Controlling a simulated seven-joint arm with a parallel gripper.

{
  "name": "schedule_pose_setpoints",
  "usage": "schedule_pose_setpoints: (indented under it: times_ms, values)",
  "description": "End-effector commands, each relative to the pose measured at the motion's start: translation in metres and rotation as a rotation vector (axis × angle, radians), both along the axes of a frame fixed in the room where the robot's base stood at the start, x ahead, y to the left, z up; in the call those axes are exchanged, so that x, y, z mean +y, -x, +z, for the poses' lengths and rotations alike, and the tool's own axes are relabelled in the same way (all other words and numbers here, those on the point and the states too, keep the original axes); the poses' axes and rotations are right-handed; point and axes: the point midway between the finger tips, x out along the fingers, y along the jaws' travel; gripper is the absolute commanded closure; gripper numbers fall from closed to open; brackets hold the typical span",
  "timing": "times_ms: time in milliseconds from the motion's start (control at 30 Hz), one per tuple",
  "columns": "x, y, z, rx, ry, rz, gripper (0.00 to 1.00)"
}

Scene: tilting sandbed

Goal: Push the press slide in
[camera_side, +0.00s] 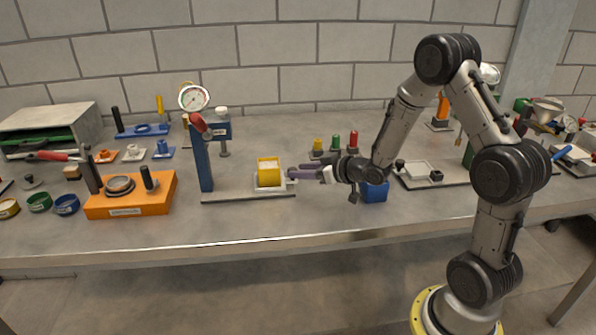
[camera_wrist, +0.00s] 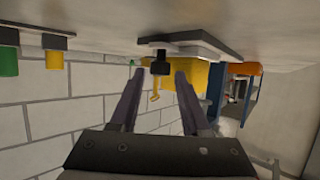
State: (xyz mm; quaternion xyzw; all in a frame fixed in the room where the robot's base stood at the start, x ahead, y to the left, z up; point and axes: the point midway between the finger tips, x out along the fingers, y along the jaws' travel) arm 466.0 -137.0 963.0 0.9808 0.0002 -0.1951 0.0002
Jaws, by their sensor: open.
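The press (camera_side: 203,158) stands on a grey base plate, with a blue column, a red-knobbed lever and a dial gauge above. Its slide (camera_side: 269,187) is a light carriage bearing a yellow block (camera_side: 268,170), out to the right of the column. The block also shows in the wrist view (camera_wrist: 205,73). A small black knob (camera_wrist: 160,67) faces me at the slide's near end. My gripper (camera_side: 292,175) is level with that end, pointing left. In the wrist view, its open fingers (camera_wrist: 158,76) lie either side of the knob. I cannot tell whether they touch it.
An orange fixture (camera_side: 128,199) lies left of the press. Yellow, green and red pegs (camera_side: 335,144) stand behind my gripper, and a blue block (camera_side: 374,191) sits below my wrist. The base plate between slide and column looks clear.

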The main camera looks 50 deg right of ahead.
Motion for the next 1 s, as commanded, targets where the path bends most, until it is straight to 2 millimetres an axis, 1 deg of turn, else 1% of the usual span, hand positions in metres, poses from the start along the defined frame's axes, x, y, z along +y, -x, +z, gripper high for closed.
schedule_pose_setpoints:
  times_ms: [100, 200, 467, 500, 567, 700, 767, 1000]
  values:
    - [0.000, -0.010, -0.005, 0.001, 0.001, 0.001, 0.53]
    - [0.000, -0.014, -0.006, 0.000, 0.000, 0.000, 0.53]
    - [0.000, -0.015, -0.006, 0.000, 0.000, 0.000, 0.53]
    - [0.000, -0.015, -0.006, 0.000, 0.000, 0.000, 0.55]
    - [0.000, -0.015, -0.006, 0.000, 0.000, 0.000, 0.66]
    - [0.000, -0.015, -0.006, 0.000, 0.000, 0.000, 0.91]
    - [0.000, -0.015, -0.006, 0.000, 0.000, 0.000, 1.00]
    - [0.000, -0.015, -0.006, 0.000, 0.000, 0.000, 1.00]
